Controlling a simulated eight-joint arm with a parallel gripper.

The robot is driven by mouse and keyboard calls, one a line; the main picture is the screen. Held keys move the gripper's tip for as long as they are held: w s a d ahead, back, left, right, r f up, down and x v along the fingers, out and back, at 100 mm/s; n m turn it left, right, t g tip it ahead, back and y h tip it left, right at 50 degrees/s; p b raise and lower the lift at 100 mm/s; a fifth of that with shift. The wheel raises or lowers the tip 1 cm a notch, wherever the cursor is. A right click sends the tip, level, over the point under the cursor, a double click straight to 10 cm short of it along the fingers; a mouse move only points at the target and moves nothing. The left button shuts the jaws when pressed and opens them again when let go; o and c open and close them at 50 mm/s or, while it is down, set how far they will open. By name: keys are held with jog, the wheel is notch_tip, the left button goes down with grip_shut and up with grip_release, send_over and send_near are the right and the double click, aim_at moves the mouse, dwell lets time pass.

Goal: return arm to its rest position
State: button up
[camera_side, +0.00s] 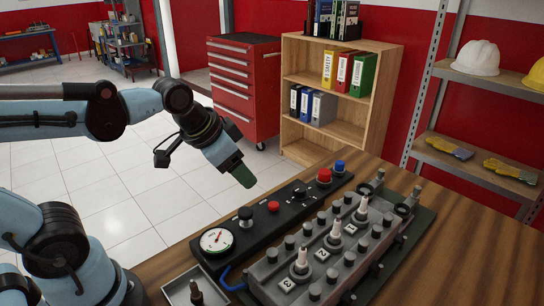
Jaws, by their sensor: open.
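My gripper (242,173) hangs in the air at the end of my blue arm, left of and above the workbench. Its dark green fingers point down and to the right; it is open and nothing shows between them. It is apart from everything on the bench. The grey engine block (265,273) lies on the bench to the right, with white-topped plugs standing upright beside number labels 1, 2 and 3. A black control panel (250,240) with a round gauge (216,240), a black knob and red and blue buttons lies along the block's left side.
A small metal tray (172,291) with a dark upright part stands at the bench's near left. The wooden bench (470,250) is bare at right. Behind stand a red tool cabinet (232,90), a binder shelf (300,60) and a rack with helmets and gloves. Open tiled floor lies left.

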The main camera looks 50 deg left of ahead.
jog(key=shift+s+a+f+n+t, duration=0.1)
jog(key=shift+s+f+n+t, duration=0.4)
jog(key=shift+s+f+n, duration=0.65)
